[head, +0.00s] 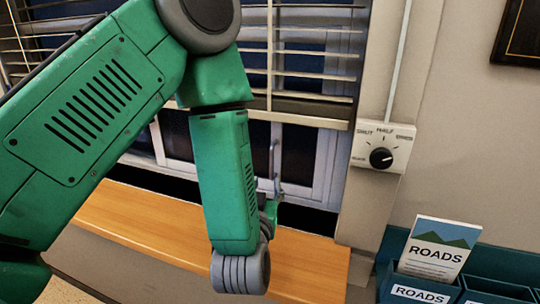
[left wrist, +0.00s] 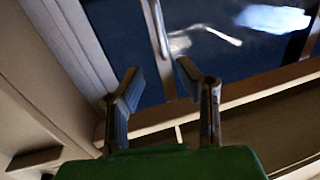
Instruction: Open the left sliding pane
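The window's glass shows dark blue in the left wrist view (left wrist: 120,30), with a pale frame (left wrist: 80,40) along its left side. An upright bar handle (left wrist: 157,28) stands on the window, just beyond my fingers and lined up with the gap between them. The handle also shows in the head view (head: 274,160), right of my green forearm. My left gripper (left wrist: 158,67) is open and empty, its two fingers apart. In the head view it is mostly hidden behind my wrist, low at the window by the sill. My arm hides much of the left part of the window. My right gripper is out of view.
Slatted blinds (head: 315,53) hang over the upper window. A wooden sill (head: 150,220) runs below it. A wall dial (head: 381,158) labelled SHUT and HALF is to the right, with a ROADS leaflet (head: 436,250) in a dark rack below.

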